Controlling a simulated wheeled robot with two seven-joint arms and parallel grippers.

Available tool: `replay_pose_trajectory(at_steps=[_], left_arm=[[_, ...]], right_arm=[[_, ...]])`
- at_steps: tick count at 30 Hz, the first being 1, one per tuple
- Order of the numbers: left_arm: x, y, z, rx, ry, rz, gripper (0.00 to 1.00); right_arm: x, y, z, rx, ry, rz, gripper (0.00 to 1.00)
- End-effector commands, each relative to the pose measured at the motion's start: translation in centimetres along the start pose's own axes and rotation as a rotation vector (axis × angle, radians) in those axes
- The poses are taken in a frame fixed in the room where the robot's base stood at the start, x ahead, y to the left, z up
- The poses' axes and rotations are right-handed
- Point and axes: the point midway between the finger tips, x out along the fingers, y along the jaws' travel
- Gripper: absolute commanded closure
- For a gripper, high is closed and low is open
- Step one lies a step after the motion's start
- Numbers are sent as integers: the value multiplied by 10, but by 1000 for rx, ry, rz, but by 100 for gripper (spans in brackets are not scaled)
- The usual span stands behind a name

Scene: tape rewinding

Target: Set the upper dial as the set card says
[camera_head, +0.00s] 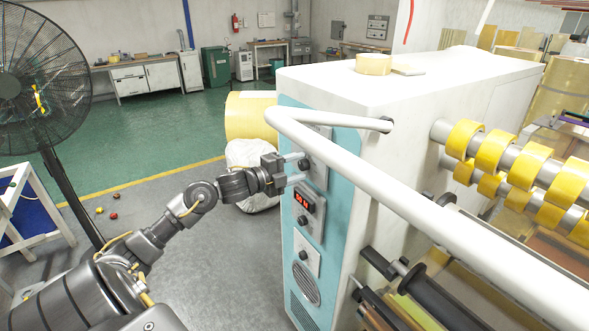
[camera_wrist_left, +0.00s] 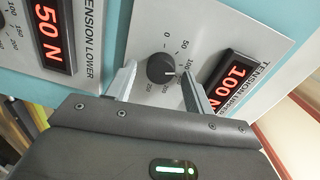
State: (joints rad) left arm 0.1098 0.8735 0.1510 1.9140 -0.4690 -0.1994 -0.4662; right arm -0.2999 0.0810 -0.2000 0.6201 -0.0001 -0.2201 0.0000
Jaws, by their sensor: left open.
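The upper dial is a black round knob (camera_wrist_left: 161,68) on the grey TENSION UPPER panel, its white mark toward the 100 side of the scale. The red upper display (camera_wrist_left: 231,82) reads 100 N. My left gripper (camera_wrist_left: 160,88) is open with its fingers on either side of the knob; I cannot tell whether they touch it. In the head view my left gripper (camera_head: 297,168) is at the upper panel, with the knob (camera_head: 304,164) at its fingertips. I cannot make out the set card. My right gripper is not in view.
The lower display (camera_wrist_left: 53,32) reads 50 N. A thick white rail (camera_head: 400,195) crosses in front of the machine (camera_head: 430,85), close to the upper panel. Yellow tape rolls (camera_head: 493,150) sit on shafts at right. A black fan (camera_head: 40,80) stands at left.

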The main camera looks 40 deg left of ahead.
Motion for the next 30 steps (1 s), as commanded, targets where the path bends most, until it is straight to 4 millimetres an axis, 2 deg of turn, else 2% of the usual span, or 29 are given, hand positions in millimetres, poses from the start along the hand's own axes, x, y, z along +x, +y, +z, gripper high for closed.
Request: replay_pose_trajectory(at_steps=[5, 15, 21, 30], left_arm=[[-12, 3, 1, 3, -1, 2, 47], [-69, 5, 1, 1, -1, 3, 47], [-94, 3, 0, -1, 0, 2, 47], [-108, 0, 0, 0, -1, 0, 47]], right_arm=[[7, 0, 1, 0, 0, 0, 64], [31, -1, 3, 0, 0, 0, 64], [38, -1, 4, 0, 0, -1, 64], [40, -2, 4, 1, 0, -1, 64]])
